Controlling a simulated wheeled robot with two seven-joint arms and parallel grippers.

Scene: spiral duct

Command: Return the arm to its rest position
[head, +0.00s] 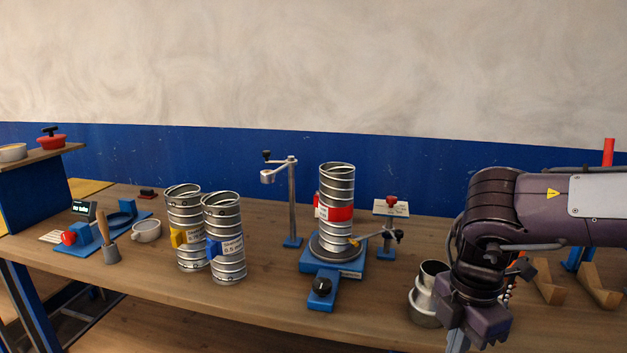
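My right arm comes in from the right edge, above the right part of the bench. Its wrist bends down, and my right gripper (458,340) points down at the bottom of the view, in front of the bench's right part. Its fingertips are not clearly visible, so I cannot tell if it is open or shut. It is beside a metal duct fitting (424,305), partly hidden behind my wrist. My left arm and gripper are not in view.
A spiral duct with a red label (337,185) stands upright on a blue turntable (330,284). Two more ducts, with yellow (186,215) and blue (225,265) labels, stand left of it on the wooden bench (275,285). Wooden cradles (600,292) sit at right.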

